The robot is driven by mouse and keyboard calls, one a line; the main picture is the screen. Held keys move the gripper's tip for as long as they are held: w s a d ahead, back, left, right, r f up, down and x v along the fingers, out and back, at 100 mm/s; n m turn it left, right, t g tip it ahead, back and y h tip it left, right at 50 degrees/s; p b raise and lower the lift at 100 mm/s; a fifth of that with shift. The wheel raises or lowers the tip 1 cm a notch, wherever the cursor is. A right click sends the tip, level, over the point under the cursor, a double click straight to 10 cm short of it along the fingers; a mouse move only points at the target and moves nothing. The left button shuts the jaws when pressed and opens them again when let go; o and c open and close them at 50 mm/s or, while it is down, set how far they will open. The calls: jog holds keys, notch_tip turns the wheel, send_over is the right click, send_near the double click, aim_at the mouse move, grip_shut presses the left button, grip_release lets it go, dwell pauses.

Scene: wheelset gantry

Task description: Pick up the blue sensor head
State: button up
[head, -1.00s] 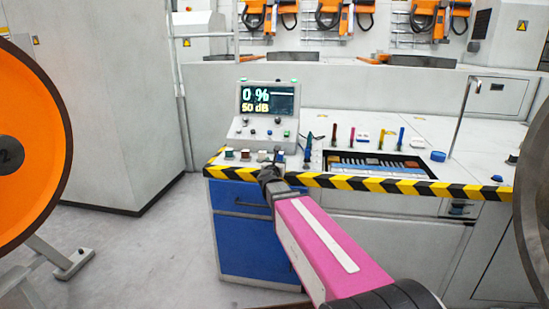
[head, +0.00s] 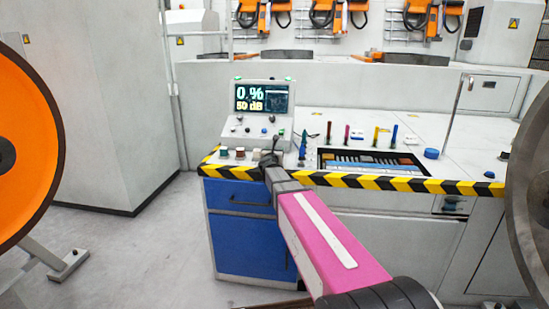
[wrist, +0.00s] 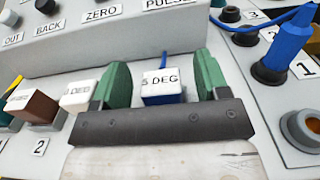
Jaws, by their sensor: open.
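The blue sensor head (wrist: 163,98) is a small block with a white top marked "5 DEG" and blue lower sides. In the wrist view it stands between the two green fingers of my gripper (wrist: 162,72), which is open. A gap shows on each side of the block. The dark palm bar hides its near lower part. In the head view my gripper (head: 268,160) is at the console's front edge, at the row of small heads, and hides the blue one.
A white-topped head (wrist: 80,96) stands close outside the left finger, with a brown one (wrist: 32,106) beyond. A blue plug (wrist: 286,50) with a cable stands at the right by label 1. Behind is a raised button panel (wrist: 100,40). Striped edging (head: 380,182) runs along the console front.

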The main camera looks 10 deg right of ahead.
jog(key=c, duration=1.1)
jog(key=shift+o, duration=0.2)
jog(key=shift+r, duration=0.1)
